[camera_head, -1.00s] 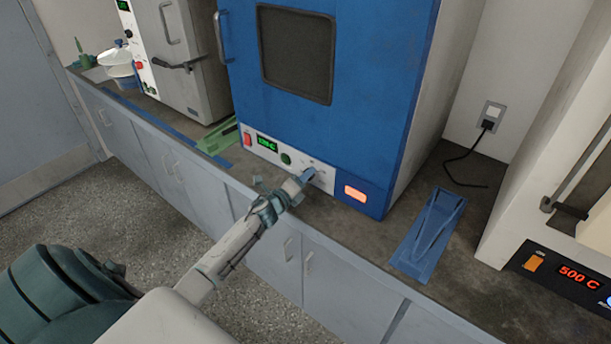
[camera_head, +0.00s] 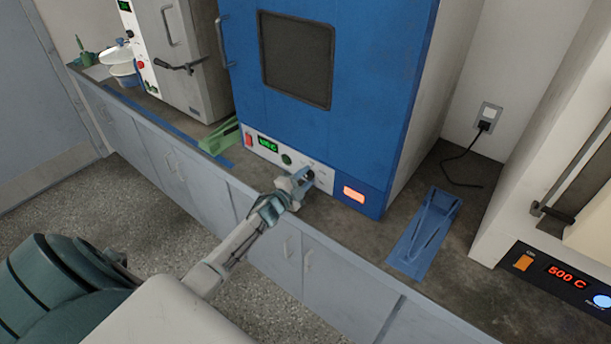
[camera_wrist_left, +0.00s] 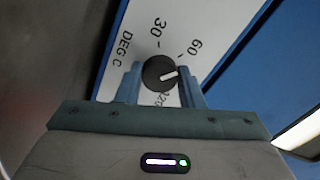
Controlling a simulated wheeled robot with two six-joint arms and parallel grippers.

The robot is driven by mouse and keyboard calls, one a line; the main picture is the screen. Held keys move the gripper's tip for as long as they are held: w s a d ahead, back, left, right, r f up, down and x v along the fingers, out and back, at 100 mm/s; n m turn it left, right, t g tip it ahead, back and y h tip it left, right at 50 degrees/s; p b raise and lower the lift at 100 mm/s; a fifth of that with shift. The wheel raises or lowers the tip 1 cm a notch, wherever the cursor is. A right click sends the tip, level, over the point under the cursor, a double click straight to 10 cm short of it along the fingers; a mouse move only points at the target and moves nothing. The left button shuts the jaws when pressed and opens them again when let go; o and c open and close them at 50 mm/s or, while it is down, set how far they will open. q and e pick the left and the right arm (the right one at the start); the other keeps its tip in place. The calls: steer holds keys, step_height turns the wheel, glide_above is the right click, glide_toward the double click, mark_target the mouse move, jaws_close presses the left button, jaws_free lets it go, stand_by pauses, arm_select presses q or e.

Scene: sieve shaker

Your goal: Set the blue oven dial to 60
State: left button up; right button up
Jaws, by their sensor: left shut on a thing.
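The blue oven (camera_head: 365,70) stands on the counter, with a white control panel (camera_head: 262,150) low on its front. The dial (camera_wrist_left: 153,70) is a round black knob with a white pointer line. In the left wrist view its scale shows 30, 60 and 120. The pointer aims right, between the 60 mark and the 120, nearer the 60 mark. My left gripper (camera_head: 306,178) is at the panel, its blue fingers shut on the dial, one on each side. In the head view the gripper hides most of the dial. My right gripper is in neither view.
A furnace reading 500 C (camera_head: 560,272) stands at far right.

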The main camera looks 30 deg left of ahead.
arm_select(q)
steer(key=shift+n, duration=0.6)
steer(key=o, duration=1)
steer(key=s+b, duration=0.1)
steer(key=s, duration=0.2)
steer(key=s+b, duration=0.1)
steer(key=s, duration=0.1)
steer(key=s+b, duration=0.1)
steer(key=s, duration=0.2)
steer(key=shift+s+a+f, duration=0.25)
steer(key=shift+s+a, duration=0.05)
steer(key=shift+a, duration=0.05)
steer(key=shift+s+a+r+b, duration=0.1)
steer(key=shift+s+b, duration=0.1)
steer(key=shift+s, duration=0.35)
steer(key=shift+s+r+b, duration=0.1)
steer(key=shift+s+b, duration=0.05)
steer(key=shift+s, duration=0.4)
